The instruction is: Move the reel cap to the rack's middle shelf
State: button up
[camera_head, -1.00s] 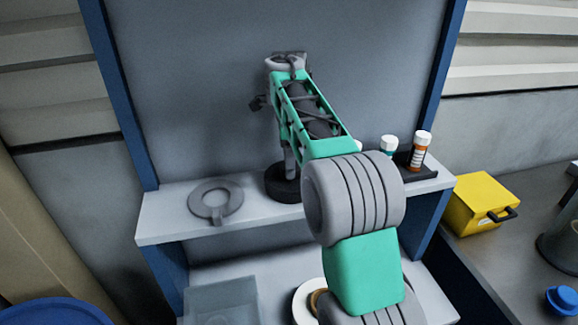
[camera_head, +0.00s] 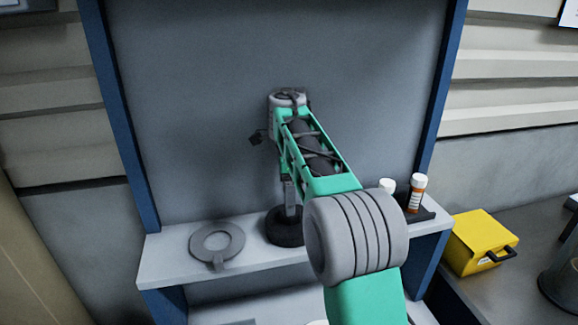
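A dark round piece, which looks like the reel cap (camera_head: 284,232), sits on or just above the upper visible shelf (camera_head: 172,262) of the blue-framed rack, near the middle of its length. My arm reaches over the shelf, and my gripper (camera_head: 290,207) points down at this dark piece. One grey finger shows, meeting or very near its top. The rest of the gripper is hidden behind my arm, so I cannot see whether it grips the piece. Which shelf of the rack this is cannot be told for sure.
An orange bottle with a white cap (camera_head: 416,194) stands in a dark holder at the right, beside another white-capped bottle (camera_head: 387,185). A yellow box (camera_head: 478,243) is on the right counter.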

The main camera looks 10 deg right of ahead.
notch_tip(320, 180, up, 8)
jog(key=s+r+n+t, duration=0.2)
jog(key=s+n, duration=0.4)
jog(key=s+a+f+n+t, duration=0.1)
jog(key=s+f+n+t, duration=0.2)
jog(key=s+f+n, duration=1.1)
jog(key=s+f, duration=0.1)
jog(key=s, duration=0.4)
jog(key=shift+a+b, duration=0.15)
jog(key=shift+b, duration=0.15)
